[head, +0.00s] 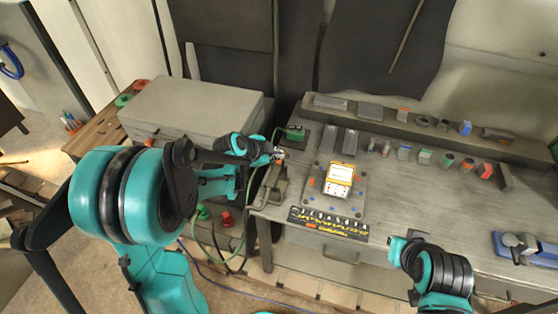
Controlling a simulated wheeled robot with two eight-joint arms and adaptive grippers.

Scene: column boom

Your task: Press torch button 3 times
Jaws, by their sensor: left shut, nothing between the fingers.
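My left gripper (279,156) is shut with nothing between its fingers. It is at the left edge of the workbench, just above a grey-brown fixture (272,188). This fixture, with a dark cable and a green hose running down from it, looks like the torch on its holder. The gripper and wrist partly cover its upper end. I cannot make out the button, or whether the fingertips touch the torch. My right arm shows at the lower right, but its fingers cannot be seen.
A blue vise-like tool (522,246) is at right. A grey case (190,108) stands left.

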